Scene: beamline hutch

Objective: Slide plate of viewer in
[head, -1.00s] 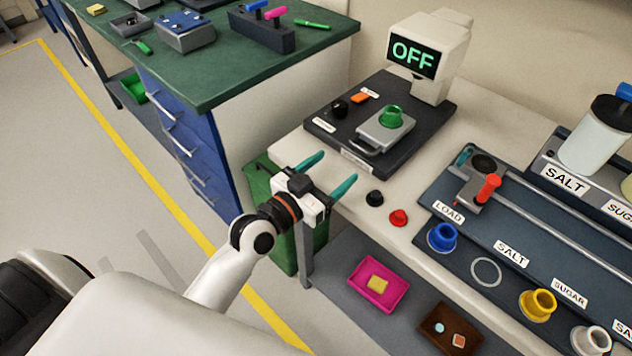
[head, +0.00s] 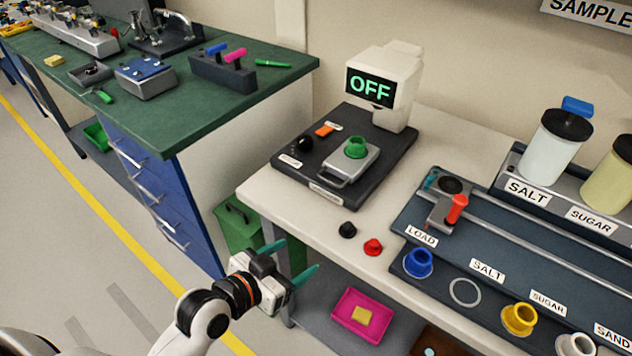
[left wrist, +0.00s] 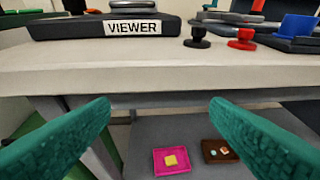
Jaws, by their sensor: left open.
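The viewer (head: 300,181) is a dark base with a white head unit whose screen (head: 370,88) reads OFF. Its grey plate (head: 345,172), with a front handle and a green ring-shaped piece (head: 356,147) on it, sits on the base toward the front right. In the left wrist view the VIEWER label (left wrist: 133,28) shows on the base's front edge. My left gripper (head: 291,262) is open and empty, in front of the bench edge and below the viewer, apart from it. It also shows in the left wrist view (left wrist: 160,125), its teal fingers wide apart. My right gripper is not in view.
A black knob (head: 348,230) and a red knob (head: 373,247) stand on the white bench front. A dark rail station (head: 430,212) with a red-handled slider lies to the right. A magenta tray (head: 345,325) is on the shelf below. A green-topped bench stands left.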

